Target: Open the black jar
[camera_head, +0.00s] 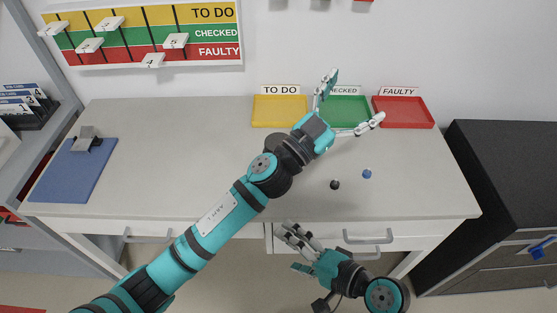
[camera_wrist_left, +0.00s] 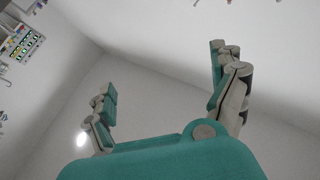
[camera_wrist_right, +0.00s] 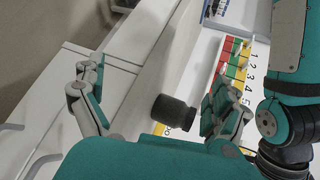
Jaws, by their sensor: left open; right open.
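The black jar (camera_wrist_right: 175,110) shows in the right wrist view as a dark two-stepped cylinder, in line with the space between my right fingers. In the head view a dark rounded shape (camera_head: 273,143), seemingly this jar, shows in front of the yellow tray, partly covered by my left arm. My right gripper (camera_head: 291,251) is open and empty, low in front of the table edge, apart from the jar. My left gripper (camera_head: 355,98) is open and empty, its fingers spread wide in front of the trays.
Yellow (camera_head: 279,125), green (camera_head: 350,120) and red (camera_head: 403,113) trays stand along the table's back. A small black object (camera_head: 335,184) and a blue one (camera_head: 367,174) lie at right. A blue clipboard (camera_head: 70,174) lies at left. The table (camera_head: 170,150) between is clear.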

